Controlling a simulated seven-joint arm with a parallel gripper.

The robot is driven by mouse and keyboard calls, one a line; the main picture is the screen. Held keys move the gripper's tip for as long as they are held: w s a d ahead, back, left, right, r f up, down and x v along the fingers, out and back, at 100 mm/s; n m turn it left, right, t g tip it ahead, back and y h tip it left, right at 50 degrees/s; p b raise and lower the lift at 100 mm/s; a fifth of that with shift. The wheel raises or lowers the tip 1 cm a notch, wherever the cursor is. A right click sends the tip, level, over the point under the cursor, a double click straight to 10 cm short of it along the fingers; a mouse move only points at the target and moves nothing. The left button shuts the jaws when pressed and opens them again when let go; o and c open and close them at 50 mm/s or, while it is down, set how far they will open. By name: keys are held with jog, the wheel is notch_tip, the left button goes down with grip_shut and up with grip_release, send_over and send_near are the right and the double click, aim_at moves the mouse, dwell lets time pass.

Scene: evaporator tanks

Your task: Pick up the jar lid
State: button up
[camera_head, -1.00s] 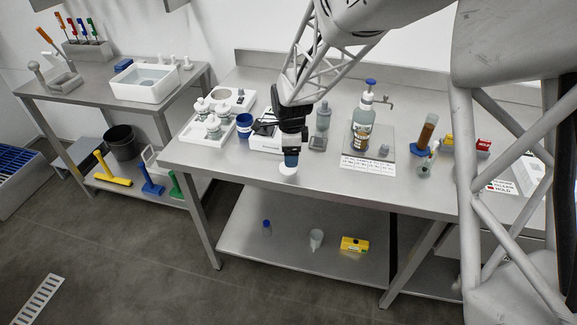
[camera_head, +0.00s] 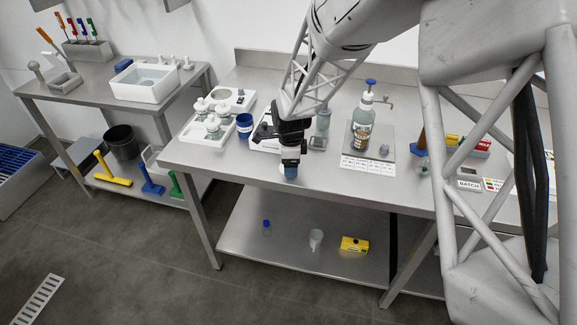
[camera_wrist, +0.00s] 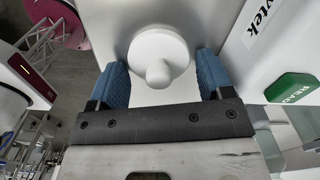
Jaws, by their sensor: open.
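The jar lid is a white round disc with a knob on top (camera_wrist: 158,58). In the wrist view it lies between and slightly beyond my two blue fingertips, with its knob toward the gripper. My gripper (camera_wrist: 160,80) is open, with a finger on each side of the lid; whether either touches it I cannot tell. In the head view my gripper (camera_head: 290,172) points down low over the front part of the steel bench (camera_head: 235,175). There the lid is mostly hidden behind the blue fingers.
A white tray with several lidded jars (camera_head: 207,130) and a blue cup (camera_head: 244,124) stand left of the gripper. A bottle with a blue cap (camera_head: 363,125) stands on a plate to the right. The bench's front edge is close. Bare bench lies left of the gripper.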

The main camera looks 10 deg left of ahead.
jog(key=c, duration=0.7)
jog(key=shift+o, duration=0.2)
jog(key=shift+r, duration=0.2)
jog(key=shift+r, duration=0.55)
notch_tip(320, 180, up, 2)
jog(key=shift+r, duration=0.1)
jog(key=s+d, duration=0.4)
jog(key=s, duration=0.3)
jog(key=s+d+r, duration=0.1)
jog(key=s+d, duration=0.2)
jog(key=s, duration=0.4)
jog(key=shift+d+r, duration=0.15)
jog(key=shift+d, duration=0.2)
jog(key=w+d+r, duration=0.3)
jog(key=w+d, duration=0.1)
jog(key=w, duration=0.6)
jog(key=w+d+r, duration=0.3)
jog(key=w+d, duration=0.2)
jog(key=w, duration=0.4)
jog(key=w+d+r, duration=0.3)
jog(key=w+d, duration=0.1)
jog(key=w, duration=0.6)
jog(key=shift+w+d+r, duration=0.2)
jog(key=shift+w+r, duration=0.1)
jog(key=shift+w, duration=0.05)
